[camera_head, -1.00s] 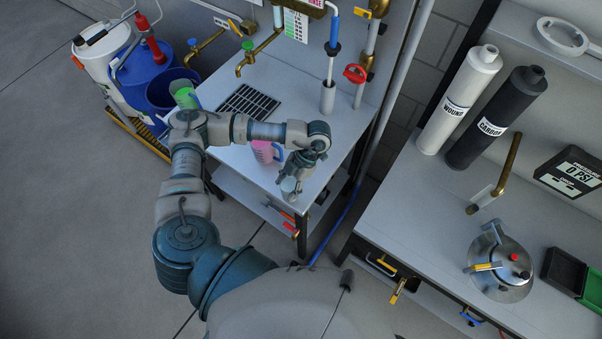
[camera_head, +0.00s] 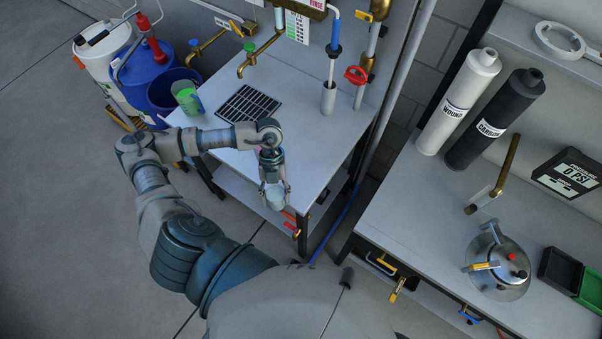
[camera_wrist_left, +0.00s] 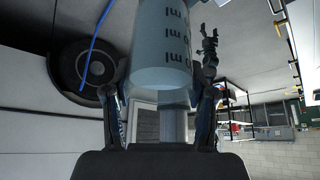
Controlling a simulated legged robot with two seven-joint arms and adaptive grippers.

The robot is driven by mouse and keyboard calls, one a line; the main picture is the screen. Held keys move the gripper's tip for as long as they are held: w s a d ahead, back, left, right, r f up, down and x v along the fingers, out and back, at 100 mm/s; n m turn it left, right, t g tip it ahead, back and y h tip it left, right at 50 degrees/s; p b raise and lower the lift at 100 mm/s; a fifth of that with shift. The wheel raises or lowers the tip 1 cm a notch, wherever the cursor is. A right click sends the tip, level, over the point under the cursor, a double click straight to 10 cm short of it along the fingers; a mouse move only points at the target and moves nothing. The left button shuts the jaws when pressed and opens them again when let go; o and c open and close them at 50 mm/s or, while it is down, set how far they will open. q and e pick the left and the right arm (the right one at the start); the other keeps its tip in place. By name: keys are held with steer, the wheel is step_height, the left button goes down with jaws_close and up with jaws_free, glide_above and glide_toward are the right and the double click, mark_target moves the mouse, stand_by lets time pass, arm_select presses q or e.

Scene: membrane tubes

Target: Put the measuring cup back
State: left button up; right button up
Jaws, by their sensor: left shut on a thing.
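My left gripper (camera_head: 274,187) is shut on a clear measuring cup (camera_head: 276,202) and holds it near the front edge of the grey wash table (camera_head: 318,130). In the left wrist view the cup (camera_wrist_left: 163,40) fills the space between the two fingers and shows dark "ml" marks on its wall. I cannot tell from the head view whether the cup touches the table.
A green jug (camera_head: 186,97) stands at the table's left end, beside a black drain grate (camera_head: 249,104). A grey holder (camera_head: 328,98) stands at the back. Blue and white buckets (camera_head: 137,65) are at left. My left forearm covers part of the table, hiding most of a pink jug.

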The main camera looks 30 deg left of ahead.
arm_select(q)
steer(key=shift+s+a+r+n+t+h, duration=0.15)
steer(key=shift+s+a+n+t+h, duration=0.25)
steer(key=shift+n, duration=0.6)
steer(key=shift+s+a+n, duration=0.15)
steer(key=shift+a+n, duration=0.15)
steer(key=shift+a, duration=0.1)
steer(key=shift+w, duration=0.45)
steer(key=w+f+p, duration=0.1)
steer(key=w, duration=0.4)
steer(key=w+d+f+p, duration=0.1)
steer(key=w, duration=0.4)
steer(key=w+f+p, duration=0.1)
steer(key=w+f, duration=0.1)
steer(key=w, duration=0.3)
steer(key=shift+d+f+p, duration=0.1)
steer(key=shift+d+p, duration=0.05)
steer(key=shift+p, duration=0.2)
steer(key=shift+f, duration=0.35)
steer(key=o, duration=1.4)
arm_select(e)
steer(key=r, duration=0.2)
steer(key=a+r, duration=0.1)
steer(key=r, duration=0.1)
steer(key=shift+a, duration=0.2)
